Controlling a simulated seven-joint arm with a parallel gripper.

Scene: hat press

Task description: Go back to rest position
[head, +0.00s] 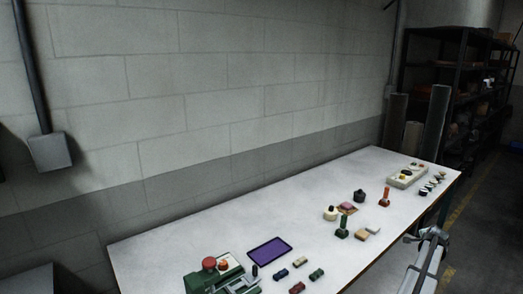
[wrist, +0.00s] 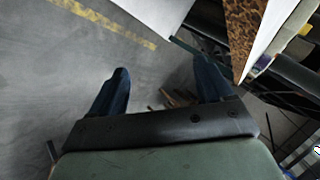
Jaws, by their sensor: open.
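My gripper (wrist: 164,82) shows in the wrist view with its two dark blue fingers spread wide apart. Nothing is between them; grey floor shows behind the gap. In the head view, part of my arm shows at the lower right, beside the near edge of the white table (head: 190,240). I cannot make out the fingers there. No object is in the gripper's grasp.
A green press with a red knob (head: 209,263) stands at the table's near left end. A purple tray (head: 269,251), several small blocks, stamps and a pale holder (head: 407,178) are spread along the table. Dark shelves (head: 455,75) stand behind. The table's middle left is clear.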

